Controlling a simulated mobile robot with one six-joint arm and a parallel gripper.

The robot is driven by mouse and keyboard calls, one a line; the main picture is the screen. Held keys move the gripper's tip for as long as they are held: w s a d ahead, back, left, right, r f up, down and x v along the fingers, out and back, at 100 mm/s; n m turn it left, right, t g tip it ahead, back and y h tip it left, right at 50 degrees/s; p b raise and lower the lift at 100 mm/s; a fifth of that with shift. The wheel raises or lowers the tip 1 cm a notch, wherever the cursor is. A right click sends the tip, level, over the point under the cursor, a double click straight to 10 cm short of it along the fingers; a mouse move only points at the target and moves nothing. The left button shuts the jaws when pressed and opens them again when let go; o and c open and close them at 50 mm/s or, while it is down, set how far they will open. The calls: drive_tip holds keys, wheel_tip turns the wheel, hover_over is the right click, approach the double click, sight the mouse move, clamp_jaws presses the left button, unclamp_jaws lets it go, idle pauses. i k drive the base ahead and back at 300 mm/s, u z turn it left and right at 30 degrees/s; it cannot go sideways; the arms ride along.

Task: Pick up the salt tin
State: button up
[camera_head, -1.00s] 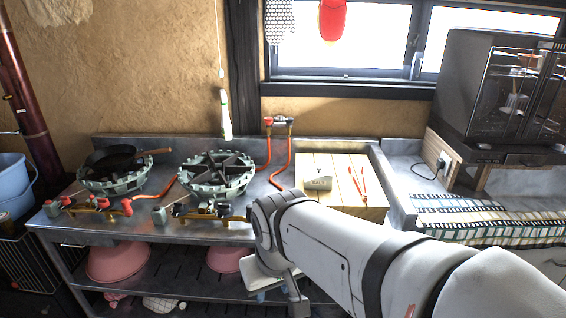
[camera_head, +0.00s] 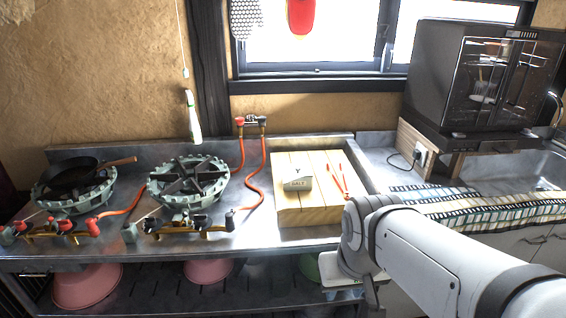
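The salt tin (camera_head: 298,180) is a small whitish box with dark lettering that reads SALT. It sits on the wooden board (camera_head: 300,214) on the metal counter, left of the red tongs-like utensil. My gripper (camera_head: 352,292) hangs at the end of my white arm, in front of the counter edge and below the board, to the right of and nearer than the tin. It is apart from the tin. Its fingers are small and partly hidden by the arm, so I cannot tell if they are open.
Two gas burners (camera_head: 187,184) stand on the left, one bearing a black pan (camera_head: 72,176). Orange hoses (camera_head: 262,180) run up left of the board. Red tongs (camera_head: 338,180) lie beside the tin. A dark cabinet (camera_head: 485,75) and striped cloth (camera_head: 470,203) are on the right. Pink bowls (camera_head: 88,285) sit below.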

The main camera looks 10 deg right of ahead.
sight(289, 184)
drive_tip(key=i, duration=1)
